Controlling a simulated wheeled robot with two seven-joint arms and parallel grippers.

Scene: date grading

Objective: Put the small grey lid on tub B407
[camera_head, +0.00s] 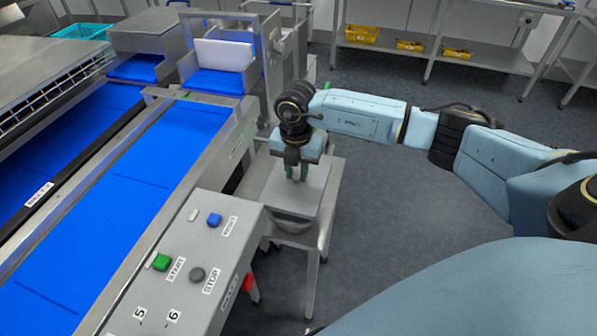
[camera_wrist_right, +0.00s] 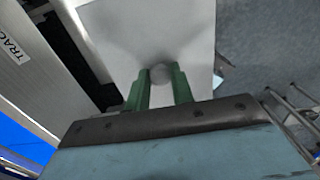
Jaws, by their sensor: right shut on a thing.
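My right gripper (camera_head: 296,176) points down over a flat light-grey slab (camera_head: 318,192) on a small steel stand. No label B407 is readable, and I cannot pick out that tub. My left gripper is not in view.
A blue conveyor (camera_head: 150,165) runs along the left. A control box (camera_head: 225,250) with START and STOP buttons stands at the front, close to the steel stand (camera_head: 325,215). A white block (camera_head: 223,54) sits at the conveyor's far end. Yellow bins (camera_head: 362,34) are on a back shelf. Open floor lies right.

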